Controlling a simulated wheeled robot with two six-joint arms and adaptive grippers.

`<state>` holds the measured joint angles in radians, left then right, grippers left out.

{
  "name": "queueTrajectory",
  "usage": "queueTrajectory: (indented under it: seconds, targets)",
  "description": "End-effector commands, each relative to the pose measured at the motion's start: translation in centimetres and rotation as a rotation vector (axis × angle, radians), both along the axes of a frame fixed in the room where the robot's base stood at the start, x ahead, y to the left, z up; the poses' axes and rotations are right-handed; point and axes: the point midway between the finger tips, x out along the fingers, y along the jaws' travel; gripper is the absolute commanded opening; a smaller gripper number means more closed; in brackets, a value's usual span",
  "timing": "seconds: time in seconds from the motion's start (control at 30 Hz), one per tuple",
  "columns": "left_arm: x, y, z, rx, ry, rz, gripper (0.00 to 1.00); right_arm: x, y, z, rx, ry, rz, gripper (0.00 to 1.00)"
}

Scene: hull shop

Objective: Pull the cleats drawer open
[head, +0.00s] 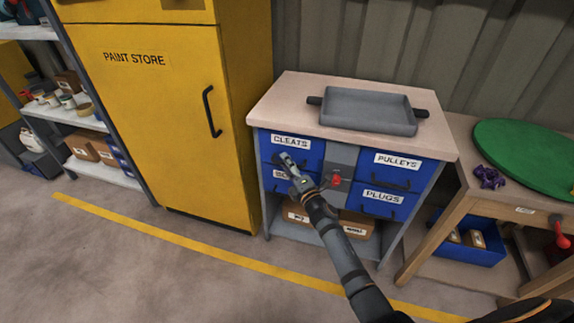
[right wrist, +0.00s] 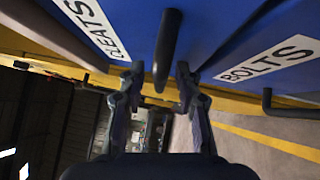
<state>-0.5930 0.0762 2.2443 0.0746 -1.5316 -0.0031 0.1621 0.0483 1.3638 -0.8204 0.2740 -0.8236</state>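The cleats drawer (head: 309,153) is the blue upper left drawer of the cabinet, with a white CLEATS label. It looks shut, its front level with its neighbours. In the right wrist view its dark bar handle (right wrist: 168,45) stands out from the blue front. My right gripper (head: 287,160) is at the drawer front and hides most of the handle in the head view. In the right wrist view my right gripper (right wrist: 160,76) is open, one finger on each side of the handle, with gaps visible on both sides. My left gripper is not in view.
The bolts drawer (right wrist: 275,65) is directly below, partly hidden by my gripper in the head view. A grey tray (head: 368,108) lies on the cabinet top. A yellow paint store (head: 165,110) stands left, a wooden table (head: 460,150) right. Floor in front is clear.

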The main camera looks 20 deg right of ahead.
Motion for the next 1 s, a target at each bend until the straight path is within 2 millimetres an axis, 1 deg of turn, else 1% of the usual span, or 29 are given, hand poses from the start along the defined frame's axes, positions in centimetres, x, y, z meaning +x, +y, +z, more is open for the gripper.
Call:
queueTrajectory:
  seconds: [0.2,0.27,0.4,0.47,1.0]
  targets:
    - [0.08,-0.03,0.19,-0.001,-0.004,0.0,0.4,0.03,0.0,-0.03,0.001,0.001,0.0,0.34]
    - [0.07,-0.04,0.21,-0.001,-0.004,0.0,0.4,0.03,0.0,-0.03,0.001,0.001,0.0,0.27]
    - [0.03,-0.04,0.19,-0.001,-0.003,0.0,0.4,0.02,-0.01,-0.03,0.001,0.001,0.0,0.08]
    - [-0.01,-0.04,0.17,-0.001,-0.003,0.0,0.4,0.02,-0.01,-0.03,0.001,0.001,0.0,0.0]
    - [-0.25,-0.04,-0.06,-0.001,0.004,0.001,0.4,-0.01,-0.02,-0.09,0.001,0.002,0.0,0.0]
